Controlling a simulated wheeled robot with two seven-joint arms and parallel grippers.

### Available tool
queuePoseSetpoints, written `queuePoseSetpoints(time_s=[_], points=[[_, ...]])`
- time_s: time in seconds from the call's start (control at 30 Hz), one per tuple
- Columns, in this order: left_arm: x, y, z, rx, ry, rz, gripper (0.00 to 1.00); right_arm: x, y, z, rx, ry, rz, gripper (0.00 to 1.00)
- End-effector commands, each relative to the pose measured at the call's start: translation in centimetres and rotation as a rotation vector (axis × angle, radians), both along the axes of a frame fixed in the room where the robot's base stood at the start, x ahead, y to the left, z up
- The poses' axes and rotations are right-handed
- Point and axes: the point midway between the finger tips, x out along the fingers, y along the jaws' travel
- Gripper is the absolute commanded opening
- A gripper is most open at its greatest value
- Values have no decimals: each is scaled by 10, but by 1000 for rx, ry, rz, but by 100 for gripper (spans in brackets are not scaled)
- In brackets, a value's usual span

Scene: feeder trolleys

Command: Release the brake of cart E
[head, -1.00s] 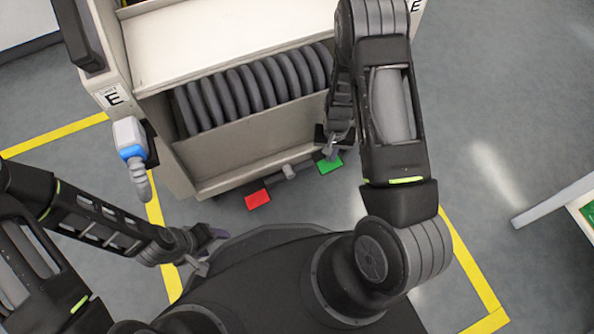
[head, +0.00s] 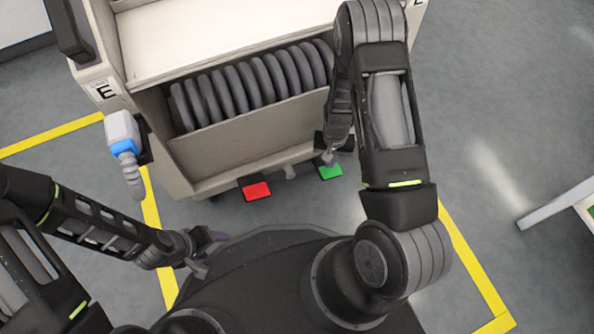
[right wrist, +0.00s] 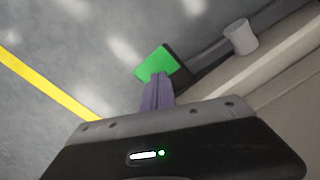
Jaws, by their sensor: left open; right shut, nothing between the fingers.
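Cart E (head: 225,153) stands in front of me, with an E label on its left post. Low on its near side are a red pedal (head: 257,190) and, to its right, a green pedal (head: 330,171). My right gripper (head: 328,157) is shut and empty, its fingertips at the green pedal. In the right wrist view, the closed fingers (right wrist: 157,78) overlap the near edge of the green pedal (right wrist: 156,63); I cannot tell for sure whether they press on it. My left gripper (head: 208,253) is open and empty, low at the left, away from the cart.
A blue-and-white connector (head: 123,143) with a grey cable end hangs at the cart's left post. Grey rings (head: 245,85) fill its lower shelf. Yellow floor lines (head: 478,270) run around the cart. A pale table edge (head: 556,205) is at the far right; the floor between is free.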

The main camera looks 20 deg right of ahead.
Motion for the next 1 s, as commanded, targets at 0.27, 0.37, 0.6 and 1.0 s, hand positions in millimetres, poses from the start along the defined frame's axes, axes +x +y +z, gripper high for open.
queuePoseSetpoints(time_s=[0.27,0.37,0.6,1.0], points=[[0,0,2,0,0,0,61,0,0,2,-1,-1,0,0],[0,0,6,0,0,-1,61,1,0,8,-1,-2,0,0],[-4,-1,27,3,3,-4,61,1,0,34,-1,-2,1,0],[-10,0,66,-1,21,-13,61,1,-1,77,-1,-2,0,0]])
